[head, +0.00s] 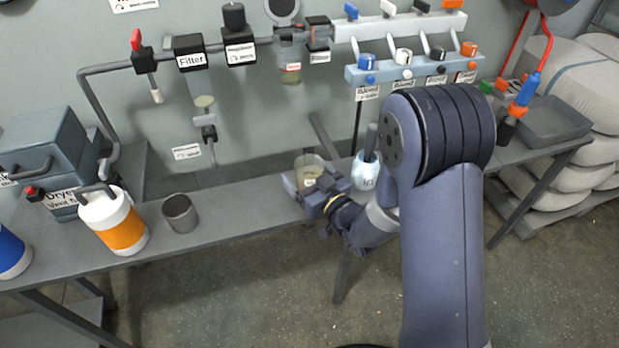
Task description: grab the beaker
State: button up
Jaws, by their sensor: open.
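The beaker (308,165) is a small clear vessel with pale yellowish contents and a light label. It stands upright on the grey bench (250,205), near the middle of the head view. My gripper (311,186) is open at the beaker, with its fingers reaching toward the left and right sides of it. The gripper hides the lower part of the beaker. I cannot tell whether the fingers touch it.
A grey cup (180,213) and a white-orange jug (114,222) stand to the left. Pipes with a filter (190,53) and valves (410,64) hang behind. The bench between cup and beaker is clear.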

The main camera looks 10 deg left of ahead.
jog(key=c, duration=1)
jog(key=shift+c, duration=0.5)
jog(key=shift+r, duration=0.15)
